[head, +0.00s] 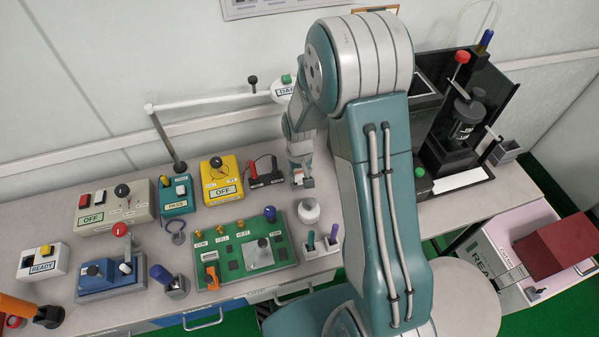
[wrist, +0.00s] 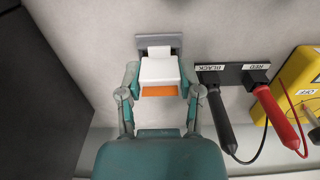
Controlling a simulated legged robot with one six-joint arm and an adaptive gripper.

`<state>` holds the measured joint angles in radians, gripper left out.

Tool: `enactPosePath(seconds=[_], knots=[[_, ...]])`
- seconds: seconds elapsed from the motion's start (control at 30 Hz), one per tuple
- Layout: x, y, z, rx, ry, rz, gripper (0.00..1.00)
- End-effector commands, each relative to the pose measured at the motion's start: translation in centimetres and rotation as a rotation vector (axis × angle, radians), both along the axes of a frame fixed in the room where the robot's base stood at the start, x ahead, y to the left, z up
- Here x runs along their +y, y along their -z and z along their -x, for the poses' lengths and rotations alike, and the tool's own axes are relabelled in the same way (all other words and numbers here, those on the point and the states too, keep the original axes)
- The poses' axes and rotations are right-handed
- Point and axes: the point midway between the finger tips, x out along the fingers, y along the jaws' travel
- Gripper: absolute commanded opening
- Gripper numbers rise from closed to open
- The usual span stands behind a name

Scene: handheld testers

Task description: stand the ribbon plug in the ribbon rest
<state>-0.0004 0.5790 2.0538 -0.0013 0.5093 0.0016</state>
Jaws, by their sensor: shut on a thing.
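The ribbon plug (wrist: 158,70) is a white block with an orange band on its near side. My gripper (wrist: 160,88) is shut on it, with one finger on each side. A grey bracket (wrist: 142,42), which looks like the ribbon rest, shows just beyond the plug. The plug's narrow white end overlaps the bracket in the wrist view; I cannot tell whether they touch or how deep the plug sits. In the head view my gripper (head: 302,182) is low over the bench's back part, right of the black and red probe holder, and the plug is barely visible.
The probe holder (wrist: 232,76) with black and red probes stands close right of my gripper. The yellow tester (head: 222,180) is further left in the head view. A dark case rises at the wrist view's left.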

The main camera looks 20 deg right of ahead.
Motion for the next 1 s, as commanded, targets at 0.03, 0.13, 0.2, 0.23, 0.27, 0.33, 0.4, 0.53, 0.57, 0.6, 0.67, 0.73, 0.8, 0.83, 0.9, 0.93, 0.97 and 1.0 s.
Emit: enactPosePath(seconds=[0.03, 0.13, 0.2, 0.23, 0.27, 0.33, 0.4, 0.53, 0.57, 0.6, 0.67, 0.73, 0.8, 0.83, 0.9, 0.93, 0.97, 1.0], knots=[[0.00, 0.10, 0.00, 0.000, 0.000, 0.000, 0.00], [0.00, 0.28, -0.01, 0.000, 0.000, 0.000, 0.00], [0.00, 0.40, 0.00, 0.000, 0.000, 0.000, 0.00], [0.00, 0.46, 0.00, 0.000, 0.000, 0.000, 0.00], [0.00, 0.51, 0.00, 0.000, 0.000, 0.000, 0.00], [0.00, 0.64, 0.01, 0.000, 0.000, 0.000, 0.00], [0.00, 0.75, 0.01, 0.000, 0.000, 0.000, 0.00], [0.00, 0.76, 0.00, 0.000, 0.000, 0.000, 0.87], [0.00, 0.75, 0.00, 0.000, 0.000, 0.000, 0.87], [0.00, 0.75, 0.01, 0.000, 0.000, 0.000, 0.87], [0.00, 0.75, 0.01, 0.000, 0.000, 0.000, 0.87], [0.00, 0.75, 0.01, 0.000, 0.000, 0.000, 0.87], [0.00, 0.74, 0.01, 0.000, 0.000, 0.000, 0.87], [0.00, 0.74, 0.01, 0.000, 0.000, 0.000, 0.87], [0.00, 0.72, 0.00, 0.000, 0.000, 0.000, 0.87], [0.00, 0.65, -0.01, -0.001, 0.000, 0.000, 0.87], [0.00, 0.51, -0.02, -0.001, 0.000, 0.000, 0.87], [0.00, 0.21, -0.05, -0.002, 0.000, 0.000, 0.87]])
